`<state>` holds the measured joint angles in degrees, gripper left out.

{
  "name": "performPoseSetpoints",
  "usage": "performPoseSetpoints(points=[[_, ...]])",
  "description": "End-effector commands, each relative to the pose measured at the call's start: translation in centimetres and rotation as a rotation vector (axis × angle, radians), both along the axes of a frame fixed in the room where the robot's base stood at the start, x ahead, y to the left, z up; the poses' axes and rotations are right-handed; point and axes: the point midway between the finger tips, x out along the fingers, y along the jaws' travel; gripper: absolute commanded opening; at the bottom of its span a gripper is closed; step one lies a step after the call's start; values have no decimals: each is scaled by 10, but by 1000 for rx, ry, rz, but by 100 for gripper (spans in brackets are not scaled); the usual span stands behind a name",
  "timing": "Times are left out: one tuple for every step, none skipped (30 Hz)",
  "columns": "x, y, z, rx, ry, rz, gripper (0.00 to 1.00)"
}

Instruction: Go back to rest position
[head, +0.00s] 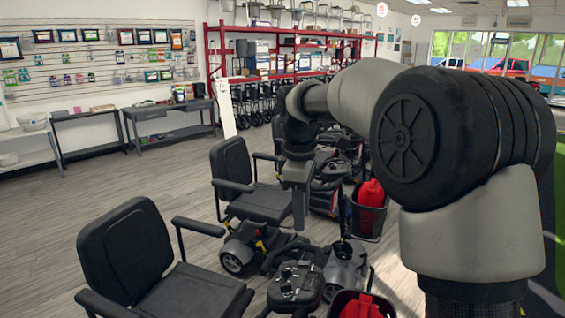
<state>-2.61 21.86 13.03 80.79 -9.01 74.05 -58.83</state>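My gripper (299,205) hangs at the end of my arm, pointing down in the middle of the head view. It is over the row of scooters, in front of the second scooter's black seat (255,185) as seen from here. The fingers are seen edge-on and look narrow, so I cannot tell whether they are apart. No object shows below the fingertips as held. My arm bends from the right side of the view toward the middle and covers part of the scooters behind it.
A near scooter seat (135,255) stands at lower left. Red bags sit in baskets, one farther back (371,194) and one at the bottom edge (360,306). Grey tables (165,112) and a red shelf rack (215,50) line the back. Open wooden floor (110,180) lies at left.

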Motion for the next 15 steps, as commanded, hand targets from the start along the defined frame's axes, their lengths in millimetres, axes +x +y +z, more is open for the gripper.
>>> performPoseSetpoints(points=[[-21,-10,21,2,-39,-80,31],[-32,-15,29,8,-58,-135,31],[-48,-23,38,15,-86,-208,31],[-59,-28,45,24,-108,-262,31],[-72,-33,50,33,-126,-318,31],[-88,-40,57,49,-153,-391,31],[-101,-45,61,62,-173,-449,31],[-114,-51,64,76,-193,-504,31],[-131,-57,67,98,-218,-579,31],[-144,-62,68,116,-236,-636,31],[-157,-66,69,136,-253,-693,31],[-174,-72,69,164,-276,-767,31],[-186,-76,67,187,-290,-821,31],[-198,-79,65,211,-305,-876,31],[-212,-83,62,242,-321,-942,31]])
